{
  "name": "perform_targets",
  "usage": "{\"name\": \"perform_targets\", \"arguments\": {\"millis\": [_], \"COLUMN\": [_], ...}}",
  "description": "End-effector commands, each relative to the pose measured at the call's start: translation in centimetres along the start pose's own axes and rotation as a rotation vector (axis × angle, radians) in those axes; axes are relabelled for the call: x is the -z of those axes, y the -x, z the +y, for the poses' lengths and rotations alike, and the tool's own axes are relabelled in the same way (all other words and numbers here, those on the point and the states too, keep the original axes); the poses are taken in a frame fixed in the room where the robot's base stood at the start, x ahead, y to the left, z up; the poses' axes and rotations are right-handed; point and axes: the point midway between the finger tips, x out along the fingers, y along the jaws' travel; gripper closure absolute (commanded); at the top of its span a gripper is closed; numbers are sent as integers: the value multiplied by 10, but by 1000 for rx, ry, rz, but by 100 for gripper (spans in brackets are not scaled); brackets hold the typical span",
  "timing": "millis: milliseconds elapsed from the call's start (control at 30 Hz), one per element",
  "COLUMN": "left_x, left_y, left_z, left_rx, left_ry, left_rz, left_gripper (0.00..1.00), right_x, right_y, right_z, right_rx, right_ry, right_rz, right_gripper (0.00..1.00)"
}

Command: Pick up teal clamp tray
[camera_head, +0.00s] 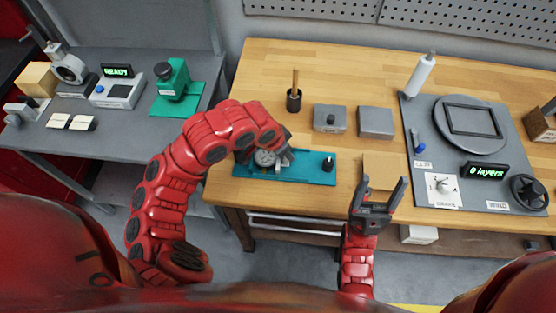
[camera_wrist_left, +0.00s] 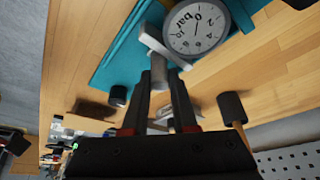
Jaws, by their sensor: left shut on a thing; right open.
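The teal clamp tray (camera_head: 313,170) is at the front left edge of the wooden bench, carrying a round white gauge (camera_head: 265,158) and a black knob (camera_head: 328,164). In the left wrist view the tray (camera_wrist_left: 124,48) lies beyond my fingers, with the gauge (camera_wrist_left: 196,27) close by. My left gripper (camera_head: 284,155) is over the tray beside the gauge; in its wrist view the fingers (camera_wrist_left: 167,82) are shut on a grey cylindrical part on the tray. I cannot tell if the tray is clear of the bench. My right gripper (camera_head: 380,186) is open and empty at the bench's front edge.
A black cup with a wooden stick (camera_head: 294,97) and two grey boxes (camera_head: 330,118) stand behind the tray. A tan block (camera_head: 383,168) is near my right gripper. A grey board (camera_head: 418,112) with a round plate is at right. A grey side table (camera_head: 118,140) holds a green device (camera_head: 172,80).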

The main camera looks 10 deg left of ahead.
Motion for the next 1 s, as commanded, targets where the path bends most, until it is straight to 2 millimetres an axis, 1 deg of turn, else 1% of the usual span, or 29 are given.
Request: {"name": "perform_targets", "arguments": {"millis": [133,233,333,533,600,700,767,1000], "left_x": [1,5,12,28,32,34,33,16], "left_y": [1,9,25,64,74,81,78,37], "left_z": [0,0,0,-1,-1,-1,0,1], "left_rx": [0,-1,1,5,5,3,-2,-5], "left_ry": [0,0,0,-3,-2,-1,1,3], "left_rz": [1,5,7,8,4,1,1,-2], "left_gripper": [100,100,100,100,100,100,100,100], "right_x": [0,0,0,0,0,0,0,0], "right_y": [0,0,0,0,0,0,0,0], "right_z": [0,0,0,0,0,0,0,0], "right_rx": [0,0,0,0,0,0,0,0], "right_ry": [0,0,0,0,0,0,0,0], "right_rz": [0,0,0,0,0,0,0,0], "right_gripper": [29,29,29,29,29,29,29,29]}}
